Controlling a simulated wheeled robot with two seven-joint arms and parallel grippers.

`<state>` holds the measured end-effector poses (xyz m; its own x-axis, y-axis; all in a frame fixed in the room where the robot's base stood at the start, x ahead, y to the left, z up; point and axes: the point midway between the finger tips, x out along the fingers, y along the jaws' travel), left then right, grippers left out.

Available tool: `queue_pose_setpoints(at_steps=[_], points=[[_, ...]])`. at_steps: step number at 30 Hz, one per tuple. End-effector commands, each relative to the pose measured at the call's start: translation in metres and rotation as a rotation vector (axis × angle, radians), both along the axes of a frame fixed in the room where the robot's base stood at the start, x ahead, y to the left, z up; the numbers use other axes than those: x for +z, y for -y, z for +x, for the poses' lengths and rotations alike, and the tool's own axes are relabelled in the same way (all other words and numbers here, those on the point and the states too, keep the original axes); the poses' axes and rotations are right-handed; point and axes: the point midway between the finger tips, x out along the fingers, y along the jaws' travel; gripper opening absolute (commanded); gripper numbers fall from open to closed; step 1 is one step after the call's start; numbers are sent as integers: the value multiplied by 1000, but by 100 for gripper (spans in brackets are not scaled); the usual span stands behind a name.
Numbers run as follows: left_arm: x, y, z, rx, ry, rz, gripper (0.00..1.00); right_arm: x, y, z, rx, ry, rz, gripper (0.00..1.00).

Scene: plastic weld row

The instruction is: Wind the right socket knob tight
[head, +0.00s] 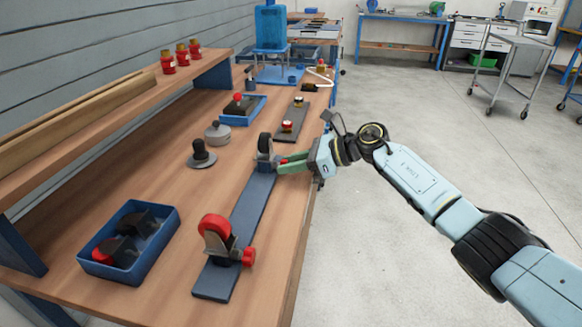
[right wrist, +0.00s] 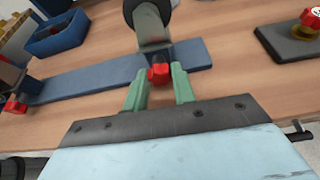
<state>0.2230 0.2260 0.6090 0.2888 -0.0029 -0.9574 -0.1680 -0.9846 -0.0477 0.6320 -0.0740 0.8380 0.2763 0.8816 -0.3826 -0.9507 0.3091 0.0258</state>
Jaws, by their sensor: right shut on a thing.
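A long blue-grey plate (head: 250,205) lies along the bench and carries two sockets with casters. At its far end stands a dark-wheeled caster (head: 265,143), upright; it also shows in the right wrist view (right wrist: 152,25). The red right socket knob (right wrist: 159,75) sits at its foot, between the green fingers of my right gripper (right wrist: 159,80), which is shut on it. My left gripper is out of view.
A blue bin (head: 128,268) with casters stands at the near left. A dark plate (head: 292,131) with red knobs lies beyond my gripper. Grey round-based fittings (head: 217,133) stand left of the plate. The bench's right edge runs under my right wrist.

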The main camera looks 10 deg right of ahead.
Motion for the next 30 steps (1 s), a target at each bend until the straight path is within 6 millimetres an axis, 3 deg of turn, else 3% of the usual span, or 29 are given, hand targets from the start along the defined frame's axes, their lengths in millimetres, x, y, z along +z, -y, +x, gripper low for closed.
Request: queue_pose_setpoints(at_steps=[9, 22, 23, 27, 30], points=[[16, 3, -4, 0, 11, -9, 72, -1, 1, 1, 0, -88, 27, 3], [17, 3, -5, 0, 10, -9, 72, -1, 1, 1, 0, -96, 29, 3], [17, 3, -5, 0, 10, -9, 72, -1, 1, 1, 0, -96, 29, 30], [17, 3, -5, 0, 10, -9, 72, -1, 1, 1, 0, -96, 30, 48], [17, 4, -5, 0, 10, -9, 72, -1, 1, 1, 0, -95, 30, 48]])
